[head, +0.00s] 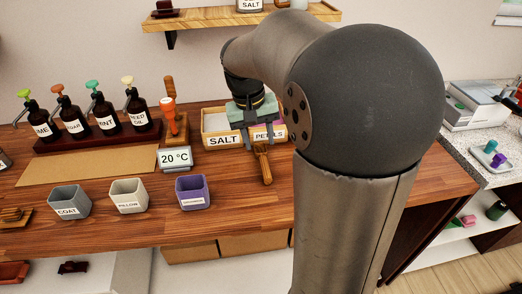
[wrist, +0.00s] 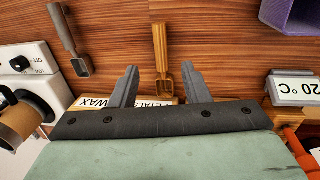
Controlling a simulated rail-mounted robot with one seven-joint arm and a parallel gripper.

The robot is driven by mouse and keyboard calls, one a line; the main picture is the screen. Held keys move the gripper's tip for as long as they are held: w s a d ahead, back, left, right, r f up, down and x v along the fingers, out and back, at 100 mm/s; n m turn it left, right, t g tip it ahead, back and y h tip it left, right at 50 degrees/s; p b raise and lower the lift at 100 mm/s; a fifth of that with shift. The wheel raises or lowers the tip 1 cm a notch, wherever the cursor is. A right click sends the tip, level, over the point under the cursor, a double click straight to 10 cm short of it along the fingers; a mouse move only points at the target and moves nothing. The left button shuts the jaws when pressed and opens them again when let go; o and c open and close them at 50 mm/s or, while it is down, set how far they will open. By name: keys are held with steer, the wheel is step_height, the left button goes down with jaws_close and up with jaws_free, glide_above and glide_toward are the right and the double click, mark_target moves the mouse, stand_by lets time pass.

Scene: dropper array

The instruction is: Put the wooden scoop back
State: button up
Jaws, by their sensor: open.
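The wooden scoop (head: 266,170) lies on the wooden counter in front of the wooden box (head: 222,141) labelled SALT and PETALS. Its handle points toward the counter's front edge. In the wrist view the scoop (wrist: 160,45) has its squared head between the two fingers and its handle pointing up the picture. My gripper (head: 258,140) is open over the box's front edge; in the wrist view its fingers (wrist: 160,82) stand apart on either side of the scoop head, with gaps. I cannot tell its height above the scoop. My gripper and arm hide part of the box, including most of its WAX end.
A 20 °C display (head: 176,158) and a purple cup (head: 193,193) stand left of the scoop. Grey and cream cups and several pump bottles (head: 104,112) are further left. A grey scoop-like tool (wrist: 68,38) lies near a white appliance (wrist: 32,68). Counter near the handle is clear.

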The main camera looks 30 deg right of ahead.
steer(key=s+a+f+n, duration=0.1)
steer(key=s+a+f, duration=0.1)
steer(key=s, duration=0.4)
steer(key=s+a+f+n+y, duration=0.1)
steer(key=s+a+f, duration=0.2)
steer(key=s+a, duration=0.2)
steer(key=s+a+f+n+y, duration=0.1)
steer(key=s+a+f+n, duration=0.1)
steer(key=s, duration=0.4)
steer(key=shift+s+a+f+t, duration=0.35)
steer(key=shift+a+f+t, duration=0.1)
steer(key=shift+a, duration=0.65)
